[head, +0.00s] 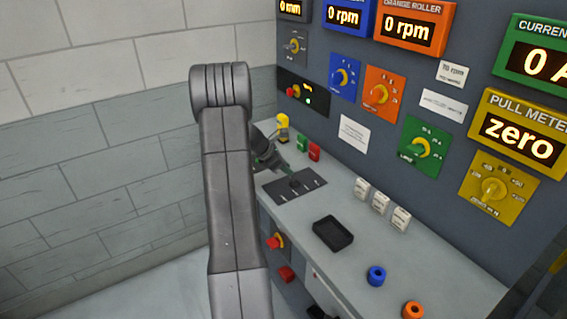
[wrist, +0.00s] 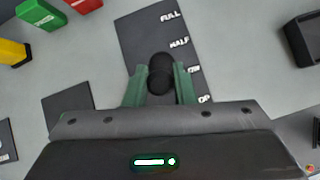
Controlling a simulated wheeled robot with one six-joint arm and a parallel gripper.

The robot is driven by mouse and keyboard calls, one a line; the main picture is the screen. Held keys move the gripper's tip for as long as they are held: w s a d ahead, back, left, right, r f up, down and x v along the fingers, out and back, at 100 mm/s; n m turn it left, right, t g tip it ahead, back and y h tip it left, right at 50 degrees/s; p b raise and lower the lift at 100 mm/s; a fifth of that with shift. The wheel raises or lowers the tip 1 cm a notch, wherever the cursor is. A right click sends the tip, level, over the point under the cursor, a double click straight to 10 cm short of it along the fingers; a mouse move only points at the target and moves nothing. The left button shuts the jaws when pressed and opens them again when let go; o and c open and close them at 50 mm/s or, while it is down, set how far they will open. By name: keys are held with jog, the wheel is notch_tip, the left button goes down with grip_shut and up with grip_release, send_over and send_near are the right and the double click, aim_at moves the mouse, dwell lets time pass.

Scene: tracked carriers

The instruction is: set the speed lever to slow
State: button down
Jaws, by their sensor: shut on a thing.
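The speed lever's dark plate (wrist: 145,30) lies on the console top, with white labels FULL, HALF and two lower ones partly covered by my gripper. The lever's round black knob (wrist: 160,66) sits between the green fingers of my gripper (wrist: 160,84), which is shut on it. In the wrist view the knob is roughly level with the third label, below HALF; its exact slot is hidden. In the head view the plate (head: 312,181) is at the console's left part, and my gripper (head: 288,174) reaches down to it from behind my arm.
Green (head: 302,143) and red (head: 314,152) blocks and a yellow-topped item (head: 282,123) stand behind the plate. A black tray (head: 333,234), white blocks (head: 380,202), a blue ring (head: 376,276) and an orange ring (head: 413,309) are to the right. The panel wall rises behind.

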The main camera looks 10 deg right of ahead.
jog(key=shift+w+d+r, duration=0.25)
jog(key=shift+d, duration=0.35)
jog(key=shift+w+d+r, duration=0.2)
jog(key=shift+d+r, duration=0.05)
jog(key=shift+d, duration=0.3)
jog(key=c, duration=1.2)
grip_release()
jog(key=shift+d, duration=0.15)
jog(key=shift+f, duration=0.1)
jog(key=b+v, duration=0.1)
jog(key=v, duration=1.3)
jog(key=shift+b, duration=0.35)
jog(key=shift+d, duration=0.15)
